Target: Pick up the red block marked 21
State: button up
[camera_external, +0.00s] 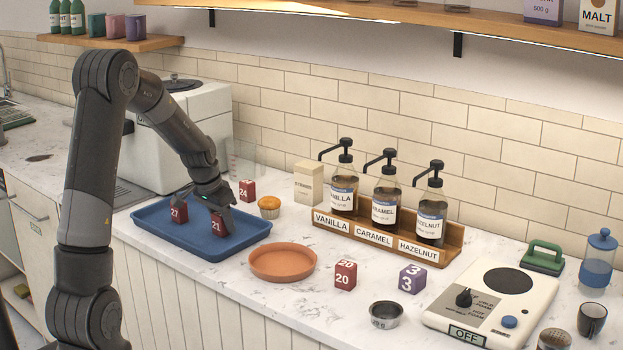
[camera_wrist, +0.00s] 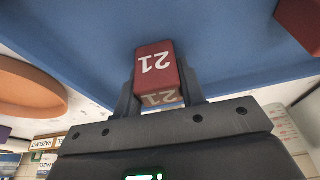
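The red block marked 21 (camera_external: 217,226) is at the right part of the blue tray (camera_external: 250,233). My gripper (camera_external: 217,194) points down at it from above. In the wrist view the block (camera_wrist: 154,62) sits between the two fingers of my gripper (camera_wrist: 160,85), which appear to touch it on both sides. Its number reads upside down there. Whether its underside touches the tray cannot be told.
A red block marked 27 (camera_external: 179,213) stands in the tray to the left. Red block 24 (camera_external: 247,190) and a muffin (camera_external: 269,206) are behind. An orange dish (camera_external: 283,263), red block 20 (camera_external: 343,275) and purple block 3 (camera_external: 412,279) stand to the right.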

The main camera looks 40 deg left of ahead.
jog(key=c, duration=0.5)
jog(key=shift+r, duration=0.15)
